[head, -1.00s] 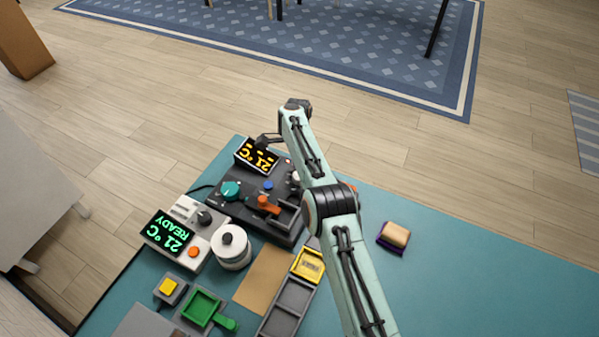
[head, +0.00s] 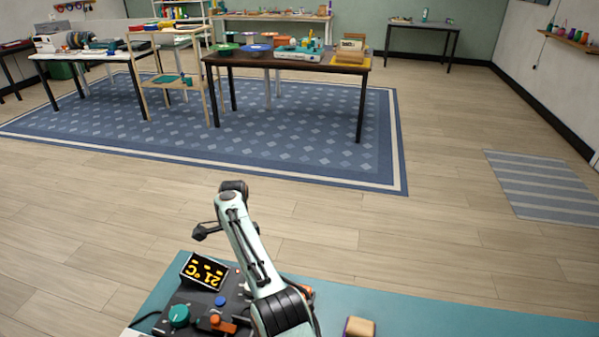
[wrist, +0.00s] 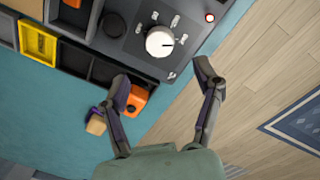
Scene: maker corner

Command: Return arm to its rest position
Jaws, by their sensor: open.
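My gripper (head: 207,230) is at the far end of my pale green arm, raised beyond the teal bench in the head view. In the wrist view its two fingers (wrist: 163,80) are spread wide with nothing between them. Below it is the dark device with a white dial knob (wrist: 160,41) and a small red light (wrist: 210,17). In the head view that device carries a yellow-lit display (head: 204,272), a teal knob (head: 179,316) and a blue button (head: 220,301). Part of the device is hidden by my arm.
A tan block with a purple base (head: 359,327) lies on the teal bench (head: 450,324), right of my arm. An orange part (wrist: 137,99) and yellow bin (wrist: 38,43) show in the wrist view. Open floor lies beyond; the dark-topped table (head: 290,62) is far off.

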